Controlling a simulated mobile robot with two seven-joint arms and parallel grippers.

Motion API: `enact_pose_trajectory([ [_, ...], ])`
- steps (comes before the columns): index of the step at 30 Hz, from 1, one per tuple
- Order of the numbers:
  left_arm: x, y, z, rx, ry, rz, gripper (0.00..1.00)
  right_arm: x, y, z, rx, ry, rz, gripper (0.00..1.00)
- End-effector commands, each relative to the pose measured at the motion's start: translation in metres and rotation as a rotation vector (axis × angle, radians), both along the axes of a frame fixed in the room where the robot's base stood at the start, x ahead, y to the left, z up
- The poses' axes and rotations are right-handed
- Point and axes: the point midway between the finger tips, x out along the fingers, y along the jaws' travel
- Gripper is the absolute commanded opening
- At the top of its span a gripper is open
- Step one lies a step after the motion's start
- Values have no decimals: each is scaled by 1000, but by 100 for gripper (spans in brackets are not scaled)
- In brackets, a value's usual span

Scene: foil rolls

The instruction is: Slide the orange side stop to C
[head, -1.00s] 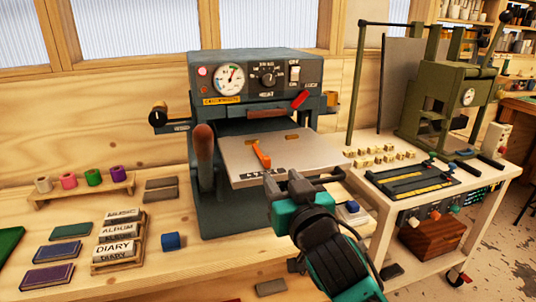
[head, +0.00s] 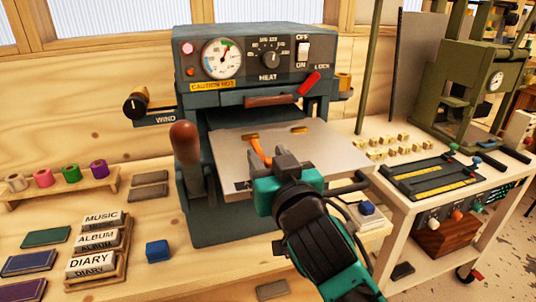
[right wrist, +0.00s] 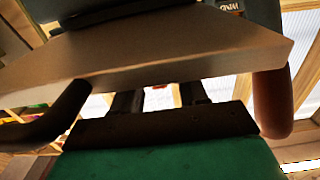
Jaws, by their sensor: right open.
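The orange side stop (head: 259,150) lies on the grey plate (head: 325,148) that sticks out of the dark press. Its far end shows, and its near end is hidden behind my right gripper (head: 287,162). My right gripper is open at the plate's front edge, close to the stop; I cannot tell whether it touches it. In the right wrist view its dark fingers (right wrist: 160,100) point at the plate (right wrist: 190,55), with no stop visible between them. The letter marks on the front edge are mostly covered, so C cannot be read. My left gripper is not in view.
The press (head: 260,105) has a brown-gripped lever (head: 185,142) left of the plate and a caution-hot label. A blue block (head: 157,250) and a rack of title blocks (head: 97,245) stand at the left. A cart (head: 440,200) stands at the right.

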Motion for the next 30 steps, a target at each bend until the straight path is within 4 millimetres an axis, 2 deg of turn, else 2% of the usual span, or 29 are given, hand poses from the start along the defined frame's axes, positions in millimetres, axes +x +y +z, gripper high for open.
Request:
enact_pose_trajectory([
  [8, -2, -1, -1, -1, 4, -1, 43, 0, 0, 0, 0, 0, 0, 41],
  [21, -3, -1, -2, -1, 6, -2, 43, 0, 0, 0, 0, 1, 0, 0],
  [30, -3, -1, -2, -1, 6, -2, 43, 0, 0, 0, 0, 1, 0, 0],
])
